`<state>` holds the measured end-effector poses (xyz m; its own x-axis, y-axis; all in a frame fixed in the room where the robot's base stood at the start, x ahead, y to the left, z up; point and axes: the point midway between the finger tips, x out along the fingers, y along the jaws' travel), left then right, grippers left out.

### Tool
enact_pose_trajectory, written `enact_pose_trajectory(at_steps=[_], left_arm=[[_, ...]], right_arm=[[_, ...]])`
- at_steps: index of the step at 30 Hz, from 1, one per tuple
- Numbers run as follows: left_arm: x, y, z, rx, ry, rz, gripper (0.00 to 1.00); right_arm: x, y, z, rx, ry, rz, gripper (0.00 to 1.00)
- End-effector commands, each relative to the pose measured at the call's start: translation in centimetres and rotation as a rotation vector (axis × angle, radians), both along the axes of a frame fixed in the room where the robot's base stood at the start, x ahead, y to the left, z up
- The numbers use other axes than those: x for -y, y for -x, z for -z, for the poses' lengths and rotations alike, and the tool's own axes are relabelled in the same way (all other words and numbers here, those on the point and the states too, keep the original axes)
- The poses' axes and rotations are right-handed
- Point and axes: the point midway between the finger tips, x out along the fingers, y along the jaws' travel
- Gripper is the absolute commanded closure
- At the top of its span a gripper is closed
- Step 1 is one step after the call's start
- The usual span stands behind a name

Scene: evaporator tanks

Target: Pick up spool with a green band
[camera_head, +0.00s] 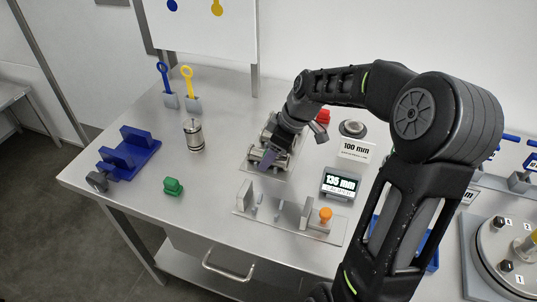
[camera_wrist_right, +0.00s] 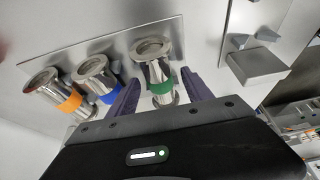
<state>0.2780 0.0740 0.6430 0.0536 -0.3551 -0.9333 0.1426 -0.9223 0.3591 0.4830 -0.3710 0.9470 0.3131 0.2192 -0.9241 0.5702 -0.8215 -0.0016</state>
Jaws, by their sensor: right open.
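The spool with a green band (camera_wrist_right: 158,76) is a metal spool with flanged ends on a metal plate (camera_wrist_right: 110,62) in the right wrist view. My right gripper (camera_wrist_right: 161,80) is open, with one purple finger on either side of this spool; a gap shows by the left finger. In the head view my right gripper (camera_head: 267,157) points down over the same plate (camera_head: 262,177) and mostly hides the spools. My left gripper is not in view.
Left of the green-banded spool are a blue-banded spool (camera_wrist_right: 98,78) and an orange-banded spool (camera_wrist_right: 52,92). A gauge fixture (camera_head: 290,218) with an orange knob, a display (camera_head: 341,185), a green block (camera_head: 173,187), a metal cylinder (camera_head: 193,135) and a blue holder (camera_head: 130,153) stand around.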

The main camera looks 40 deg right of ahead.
Motion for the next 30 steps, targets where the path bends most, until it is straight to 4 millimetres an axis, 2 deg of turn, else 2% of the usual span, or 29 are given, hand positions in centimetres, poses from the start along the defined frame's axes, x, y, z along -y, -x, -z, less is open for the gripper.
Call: enact_pose_trajectory(at_steps=[4,21,30], left_arm=[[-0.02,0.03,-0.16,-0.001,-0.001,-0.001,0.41],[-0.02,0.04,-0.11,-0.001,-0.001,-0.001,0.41],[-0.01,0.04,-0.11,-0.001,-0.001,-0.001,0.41]], right_arm=[[-0.25,-0.31,0.94,0.000,0.000,-0.001,0.41],[-0.21,-0.32,0.92,0.001,0.001,0.000,0.41],[-0.20,-0.32,0.92,0.001,0.001,0.000,0.66]])
